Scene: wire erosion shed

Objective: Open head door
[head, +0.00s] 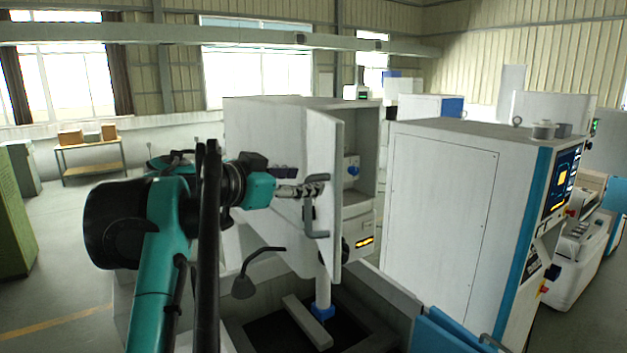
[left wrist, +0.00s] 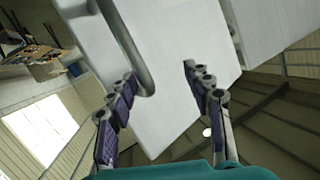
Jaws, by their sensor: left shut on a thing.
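The head door (head: 325,190) is a white panel on the white machine head cabinet (head: 285,109). It stands swung out, and part of the inside shows to its right. Its grey bar handle (head: 309,219) is on the door's left face. In the left wrist view, the handle (left wrist: 127,45) runs down beside the left finger of my gripper (left wrist: 160,85). The fingers look well apart there, with the white door (left wrist: 175,105) behind them; the exact contact is hidden. My right gripper is not in view.
A blue-knobbed part (head: 351,168) shows inside the cabinet. A dark lamp on a bent arm (head: 243,286) stands below the door, over the work tank. A large white control cabinet (head: 440,215) stands close on the right. Open floor lies at the left.

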